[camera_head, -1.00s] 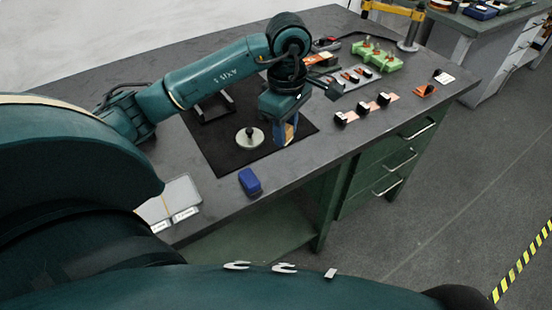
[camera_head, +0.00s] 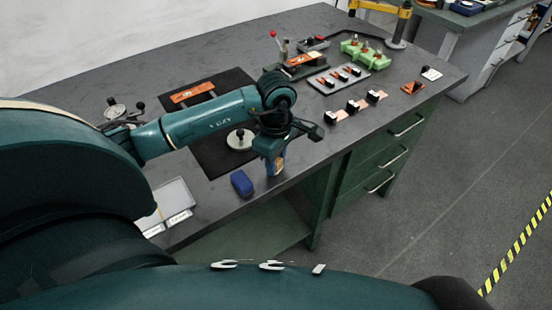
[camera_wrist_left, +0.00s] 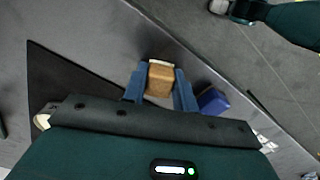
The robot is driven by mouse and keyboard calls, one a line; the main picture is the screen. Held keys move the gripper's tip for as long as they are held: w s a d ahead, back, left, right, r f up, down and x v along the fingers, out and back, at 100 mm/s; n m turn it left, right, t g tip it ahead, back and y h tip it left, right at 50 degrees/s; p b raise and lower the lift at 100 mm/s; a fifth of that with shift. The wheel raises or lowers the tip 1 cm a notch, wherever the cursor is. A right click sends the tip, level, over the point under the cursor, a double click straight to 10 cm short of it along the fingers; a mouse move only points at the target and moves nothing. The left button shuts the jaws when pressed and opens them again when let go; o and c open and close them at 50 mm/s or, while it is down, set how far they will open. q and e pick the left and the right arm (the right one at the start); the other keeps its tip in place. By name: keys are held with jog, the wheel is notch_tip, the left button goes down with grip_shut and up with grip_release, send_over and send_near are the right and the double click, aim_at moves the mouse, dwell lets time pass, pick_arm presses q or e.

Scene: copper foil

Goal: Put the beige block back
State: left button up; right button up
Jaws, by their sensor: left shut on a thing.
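My left gripper (camera_head: 276,164) points down near the table's front edge, to the right of a blue block (camera_head: 241,183). In the left wrist view its two blue fingers (camera_wrist_left: 160,88) are shut on the beige block (camera_wrist_left: 159,82), one finger on each side. The block looks brown-beige with a pale strip at one end. In the head view the fingers mostly hide it. The blue block also shows in the left wrist view (camera_wrist_left: 212,101), just right of the fingers. My right gripper is not in view.
A dark mat (camera_head: 212,157) lies under my arm with a round metal disc with a knob (camera_head: 239,140) on it. Pale trays (camera_head: 174,198) lie at the left front. Black-and-copper pieces (camera_head: 353,106), a grey tray (camera_head: 338,82) and a green fixture (camera_head: 364,54) are to the right.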

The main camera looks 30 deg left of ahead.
pick_arm(q)
jog(key=shift+f, duration=0.25)
jog(key=o, duration=0.9)
jog(key=shift+r, duration=0.1)
